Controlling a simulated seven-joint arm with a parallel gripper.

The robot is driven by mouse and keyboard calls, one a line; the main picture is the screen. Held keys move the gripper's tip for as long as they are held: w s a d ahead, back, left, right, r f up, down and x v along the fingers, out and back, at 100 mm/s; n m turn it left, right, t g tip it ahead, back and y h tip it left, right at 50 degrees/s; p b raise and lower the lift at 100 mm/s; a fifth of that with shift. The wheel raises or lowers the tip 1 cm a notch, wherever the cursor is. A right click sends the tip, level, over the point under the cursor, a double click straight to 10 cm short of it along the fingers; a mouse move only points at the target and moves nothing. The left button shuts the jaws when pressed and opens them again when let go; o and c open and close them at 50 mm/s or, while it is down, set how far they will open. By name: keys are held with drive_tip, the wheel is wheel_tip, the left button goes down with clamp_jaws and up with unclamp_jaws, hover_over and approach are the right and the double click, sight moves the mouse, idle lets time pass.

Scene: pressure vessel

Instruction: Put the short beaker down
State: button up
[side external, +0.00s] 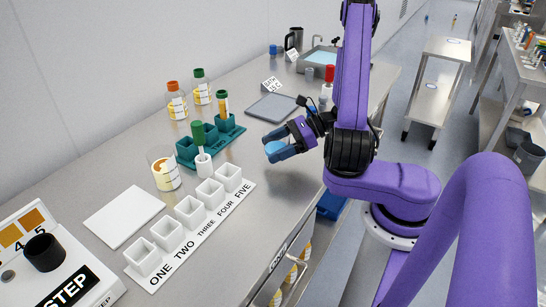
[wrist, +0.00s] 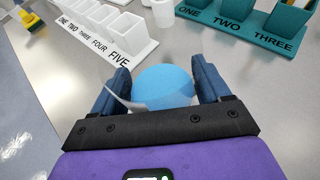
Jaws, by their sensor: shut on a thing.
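The short beaker (side external: 275,148) shows as a light blue round shape with a clear, pale lip, probably a beaker with blue contents. My gripper (side external: 279,147) is shut on it, one dark blue finger on each side. In the wrist view the blue round shape (wrist: 163,84) fills the gap between the fingers of my gripper (wrist: 165,88), and a clear edge sticks out at the left. The gripper is over the bare steel counter (side external: 262,195), right of the teal rack. The beaker's base is hidden, so I cannot tell whether it touches the counter.
A white holder (side external: 190,228) with cups marked ONE to FIVE is at the left. A teal rack (side external: 212,142) with tubes and a grey mat (side external: 272,107) are farther back. Counter nearby is clear.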

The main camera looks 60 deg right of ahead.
drive_tip(key=shift+w+f, duration=0.3)
drive_tip(key=shift+f, duration=0.1)
drive_tip(key=shift+w+d+f, duration=0.1)
drive_tip(key=shift+w+f, duration=0.05)
drive_tip(key=shift+f, duration=1.55)
drive_tip(key=shift+f, duration=0.1)
drive_tip(key=o, duration=1)
drive_tip(key=shift+o, duration=0.2)
drive_tip(key=shift+d+r, duration=0.15)
drive_tip(key=shift+r, duration=0.05)
drive_tip(key=v, duration=1.1)
drive_tip(key=shift+s+d, duration=0.2)
drive_tip(key=shift+s, duration=0.2)
